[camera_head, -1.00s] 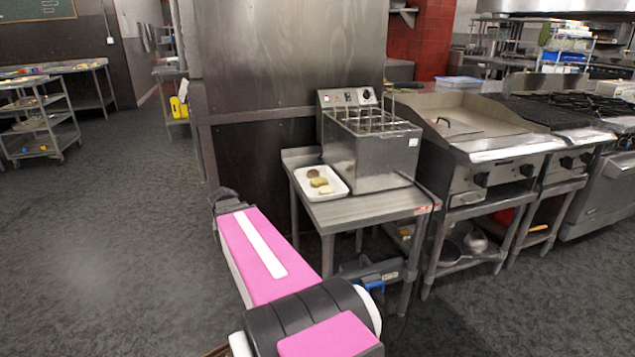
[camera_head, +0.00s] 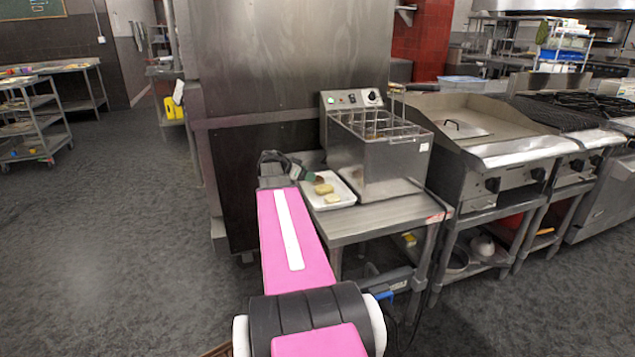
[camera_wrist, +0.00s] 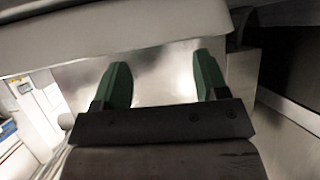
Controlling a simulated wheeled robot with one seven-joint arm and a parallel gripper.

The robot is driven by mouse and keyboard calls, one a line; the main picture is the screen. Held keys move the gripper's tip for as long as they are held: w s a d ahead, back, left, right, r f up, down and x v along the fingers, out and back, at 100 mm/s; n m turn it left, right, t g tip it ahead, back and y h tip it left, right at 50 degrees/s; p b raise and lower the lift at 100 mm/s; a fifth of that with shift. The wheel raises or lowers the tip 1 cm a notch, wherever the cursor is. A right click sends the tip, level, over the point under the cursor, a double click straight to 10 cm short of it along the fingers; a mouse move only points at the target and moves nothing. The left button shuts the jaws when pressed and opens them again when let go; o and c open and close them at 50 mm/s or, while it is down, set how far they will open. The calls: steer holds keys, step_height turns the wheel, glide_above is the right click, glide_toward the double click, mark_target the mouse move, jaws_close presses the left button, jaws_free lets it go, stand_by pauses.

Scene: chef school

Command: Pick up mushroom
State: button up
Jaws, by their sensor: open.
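A white tray (camera_head: 345,200) stands on the steel table beside the fryer, holding small food pieces. Two yellowish pieces, one behind (camera_head: 323,188) and one in front (camera_head: 332,198), show in the head view. Only a blurred, shiny metal surface shows beyond the fingers; no mushroom is visible there.
The fryer (camera_head: 385,165) with its baskets stands right beside the tray. A tall steel panel (camera_head: 290,60) rises behind and left of the steel table (camera_head: 385,220). A griddle (camera_head: 500,140) stands to the right. Open grey floor (camera_head: 110,240) lies to the left.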

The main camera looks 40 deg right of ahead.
mark_target(317, 180)
steer(key=shift+f+x, duration=0.15)
steer(key=shift+x, duration=1.25)
steer(key=shift+f+x, duration=0.15)
steer(key=shift+x, duration=1.2)
steer(key=shift+a, duration=0.2)
steer(key=shift+s, duration=0.1)
steer(key=c, duration=0.5)
